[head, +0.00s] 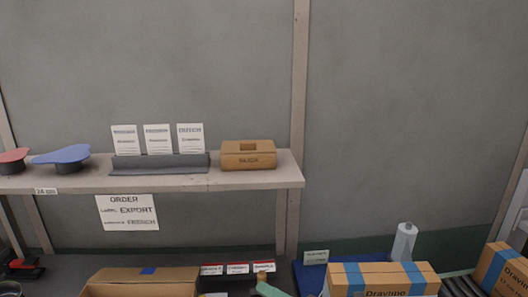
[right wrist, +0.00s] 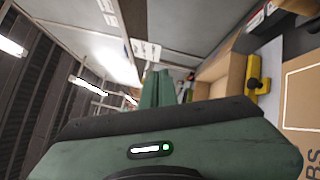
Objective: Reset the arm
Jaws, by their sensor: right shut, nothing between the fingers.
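My right gripper (right wrist: 156,90) shows in the right wrist view as two green fingers close together, shut with nothing between them. In the head view only a small green part of my right gripper (head: 270,288) shows at the bottom edge, in front of the red-and-white labels. It is near the right side of an open cardboard box (head: 150,274). In the right wrist view an open cardboard box (right wrist: 213,72) is to the right of the fingers. My left gripper is not in view.
A shelf (head: 240,183) holds caps, three cards and a small brown box (head: 248,155). Taped cartons (head: 384,279) stand at lower right, with a pale bottle (head: 404,242) behind. A yellow tool (right wrist: 258,84) lies right of the fingers in the right wrist view.

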